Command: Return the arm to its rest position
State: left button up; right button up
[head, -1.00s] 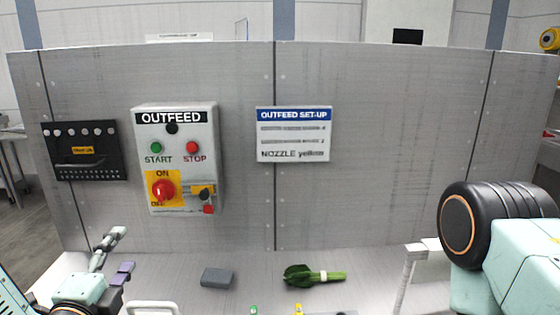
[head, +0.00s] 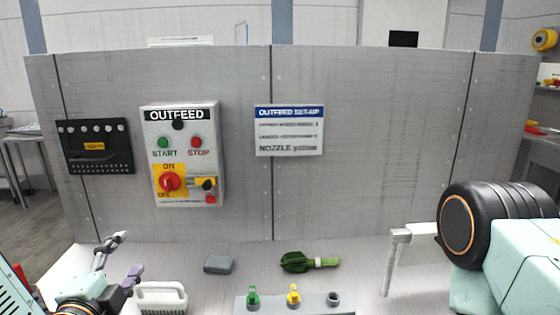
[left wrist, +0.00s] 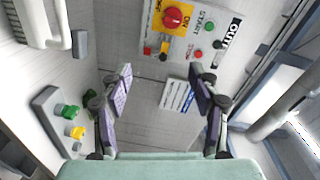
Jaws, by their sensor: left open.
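My left gripper (head: 128,255) is at the lower left of the head view, above the left part of the pale work surface (head: 340,285). Its two fingers are spread, with nothing between them. In the left wrist view its fingers (left wrist: 160,85) stand apart with purple-grey pads, and the panel and a white sign show beyond. My right arm shows only as a dark round joint and a teal link at the right edge. Its gripper is out of view.
A grey upright panel carries the OUTFEED box (head: 180,190), a black rack (head: 95,160) and a set-up sign (head: 289,140). On the surface are a grey block (head: 218,264), banded greens (head: 305,262), a nozzle holder (head: 270,304) and a white-handled item (head: 160,290). A pale post (head: 392,265) stands at right.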

pick_arm(q)
jog(key=s+d+f+n+g+b, duration=0.1)
jog(key=s+f+n+g, duration=0.25)
jog(key=f, duration=0.35)
jog(key=s+d+f+n+g+h+b, duration=0.1)
jog(key=s+f+n+g, duration=0.1)
jog(key=f+n, duration=0.4)
jog(key=s+d+f+n+g+b, duration=0.1)
jog(key=s+f+n+g+b, duration=0.15)
jog(key=f, duration=0.55)
jog(key=s+d+f+n+g+b, duration=0.2)
jog(key=s+f+g+b, duration=0.6)
jog(key=s+f, duration=1.4)
jog(key=shift+s+f+n+g, duration=0.35)
jog(key=shift+s+n+g, duration=0.25)
jog(key=shift+n+g, duration=0.1)
jog(key=shift+s+d, duration=0.1)
